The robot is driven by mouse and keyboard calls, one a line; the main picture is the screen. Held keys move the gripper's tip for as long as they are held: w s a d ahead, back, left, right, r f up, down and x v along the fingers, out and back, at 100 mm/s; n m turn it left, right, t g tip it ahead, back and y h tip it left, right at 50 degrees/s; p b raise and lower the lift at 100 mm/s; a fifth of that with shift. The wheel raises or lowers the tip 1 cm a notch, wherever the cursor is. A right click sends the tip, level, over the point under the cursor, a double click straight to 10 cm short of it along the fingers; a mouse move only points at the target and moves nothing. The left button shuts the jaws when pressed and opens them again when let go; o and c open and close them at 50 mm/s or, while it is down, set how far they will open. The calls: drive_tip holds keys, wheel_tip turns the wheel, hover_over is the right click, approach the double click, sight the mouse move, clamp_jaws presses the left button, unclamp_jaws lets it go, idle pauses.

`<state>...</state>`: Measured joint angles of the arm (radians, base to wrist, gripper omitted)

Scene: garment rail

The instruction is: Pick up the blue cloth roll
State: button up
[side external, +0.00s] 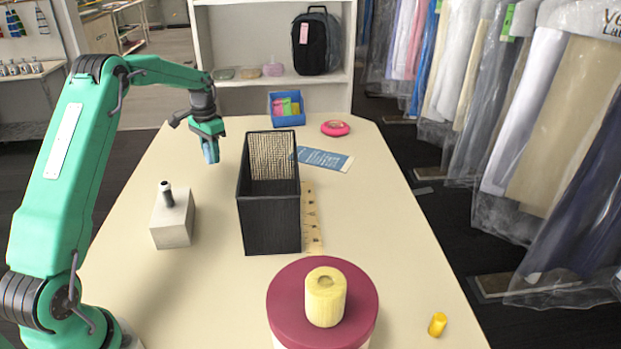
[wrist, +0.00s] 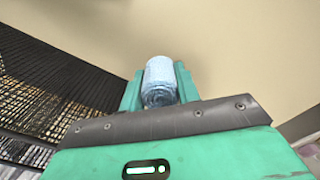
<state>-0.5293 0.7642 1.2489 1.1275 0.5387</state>
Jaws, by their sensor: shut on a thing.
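The blue cloth roll (wrist: 160,82) is between the two fingers of my gripper (wrist: 160,92) in the wrist view, with a finger against each side. In the side view the light blue roll (side external: 210,150) hangs below my gripper (side external: 208,140), over the far left part of the table. My gripper is shut on the roll. The roll appears to be above the table top, but its exact height is hard to tell. The fingers hide part of the roll.
A black mesh basket (side external: 270,220) stands right of my gripper and shows in the wrist view (wrist: 50,90). A grey block with a dark peg (side external: 173,220) stands nearer. A yellow roll (side external: 325,297) sits on a maroon round stand (side external: 284,290). A blue bin (side external: 286,118) is farther back.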

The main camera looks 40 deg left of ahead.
drive_tip(key=shift+r, duration=0.65)
